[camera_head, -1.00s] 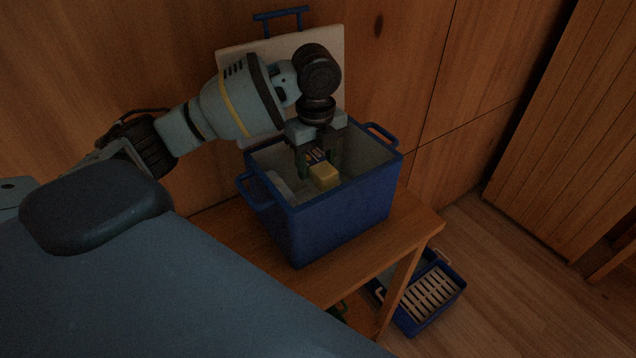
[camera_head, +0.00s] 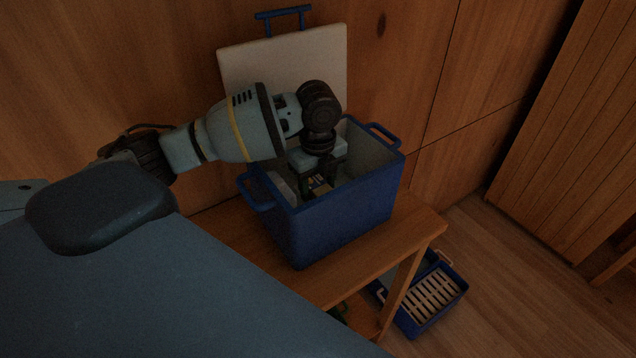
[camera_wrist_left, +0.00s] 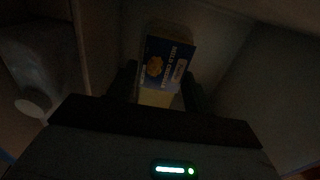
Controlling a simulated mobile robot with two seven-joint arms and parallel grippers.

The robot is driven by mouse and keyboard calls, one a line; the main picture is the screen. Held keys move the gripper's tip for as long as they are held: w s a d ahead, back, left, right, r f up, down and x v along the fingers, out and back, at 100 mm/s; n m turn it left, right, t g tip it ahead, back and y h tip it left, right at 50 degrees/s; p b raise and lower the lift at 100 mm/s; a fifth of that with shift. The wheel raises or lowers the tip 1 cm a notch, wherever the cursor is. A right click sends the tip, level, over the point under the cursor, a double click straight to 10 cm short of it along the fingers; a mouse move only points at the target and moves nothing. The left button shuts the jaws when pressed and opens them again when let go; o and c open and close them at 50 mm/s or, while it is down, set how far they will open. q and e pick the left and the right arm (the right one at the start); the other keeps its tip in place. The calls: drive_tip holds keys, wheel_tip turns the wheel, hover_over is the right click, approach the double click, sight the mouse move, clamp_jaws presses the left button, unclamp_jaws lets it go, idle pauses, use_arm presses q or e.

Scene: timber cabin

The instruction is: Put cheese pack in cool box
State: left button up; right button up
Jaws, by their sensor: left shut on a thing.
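The blue cool box (camera_head: 345,220) stands open on a wooden bench, its pale lid tilted up behind it against the wall. My left gripper (camera_head: 318,188) reaches down inside the box, its fingertips below the rim. It is shut on the cheese pack, a small yellow and dark blue block (camera_wrist_left: 168,62) with printed lettering, seen between the fingers in the left wrist view. In the head view only a small part of the pack shows, behind the front wall. Whether the pack touches the box floor I cannot tell. My right gripper is not in view.
The wooden bench (camera_head: 408,226) has bare room at the right of the box. A blue crate with a slatted white inside (camera_head: 432,299) is on the floor below. A pale thing (camera_wrist_left: 38,62) lies inside the box, at the left in the left wrist view. The wooden wall is close behind.

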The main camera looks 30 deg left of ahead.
sight(318, 184)
use_arm(q)
drive_tip(key=shift+f, duration=0.55)
drive_tip(key=o, duration=1.2)
wheel_tip(318, 184, up, 13)
drive_tip(key=shift+r, duration=0.1)
